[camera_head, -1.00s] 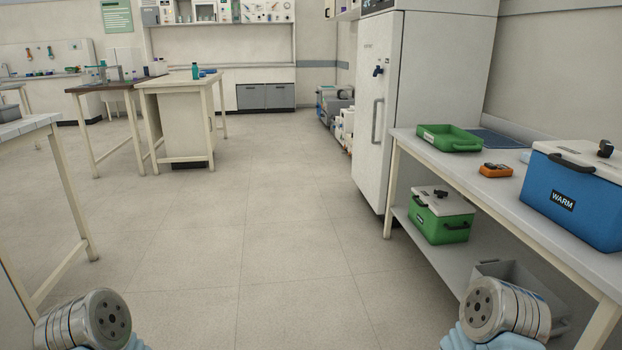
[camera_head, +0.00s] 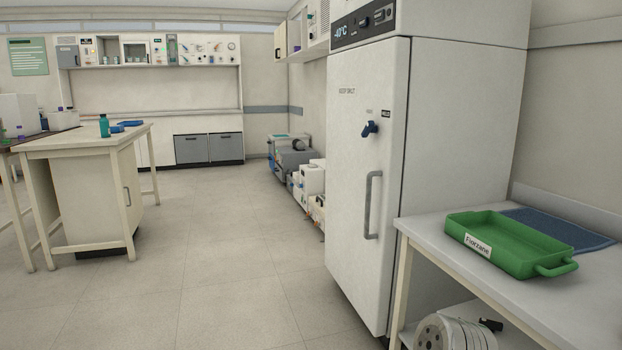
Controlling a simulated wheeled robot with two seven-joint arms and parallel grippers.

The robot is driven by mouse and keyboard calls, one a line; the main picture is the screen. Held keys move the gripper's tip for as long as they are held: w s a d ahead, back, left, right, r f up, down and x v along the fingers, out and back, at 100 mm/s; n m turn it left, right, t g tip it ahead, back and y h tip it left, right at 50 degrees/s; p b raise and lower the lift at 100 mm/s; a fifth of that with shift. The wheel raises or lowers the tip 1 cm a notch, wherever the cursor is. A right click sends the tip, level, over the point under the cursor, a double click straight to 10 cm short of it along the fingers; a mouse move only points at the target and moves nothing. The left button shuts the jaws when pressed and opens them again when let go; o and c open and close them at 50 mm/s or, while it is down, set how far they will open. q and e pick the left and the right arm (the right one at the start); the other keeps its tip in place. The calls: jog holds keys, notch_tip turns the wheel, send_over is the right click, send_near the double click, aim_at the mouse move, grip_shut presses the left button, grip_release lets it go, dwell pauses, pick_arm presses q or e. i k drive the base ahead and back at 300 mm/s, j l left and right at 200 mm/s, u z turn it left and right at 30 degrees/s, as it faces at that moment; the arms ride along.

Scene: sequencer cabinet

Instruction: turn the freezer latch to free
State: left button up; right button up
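The tall white freezer (camera_head: 352,210) stands right of centre with its door shut and a display reading about -40°C at the top. Its dark blue latch (camera_head: 370,129) sits on the door above the long grey vertical handle (camera_head: 373,205). Small labels lie above the latch, one to its left and a dark one to its right; the latch knob points to the lower left. My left gripper is out of view.
A bench (camera_head: 440,239) right of the freezer holds a green tray (camera_head: 520,250) labelled Fiorzane and a blue mat (camera_head: 562,228). An island table (camera_head: 70,145) stands at left. Boxes and equipment (camera_head: 297,165) line the wall behind the freezer. The floor (camera_head: 215,260) ahead is clear.

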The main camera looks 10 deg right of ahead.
aim_at(371, 126)
jog(key=i+z, duration=0.25)
jog(key=i, duration=0.2)
jog(key=i+j+z, duration=0.2)
jog(key=i, duration=0.25)
jog(key=i+j+z, duration=0.25)
jog(key=i, duration=0.2)
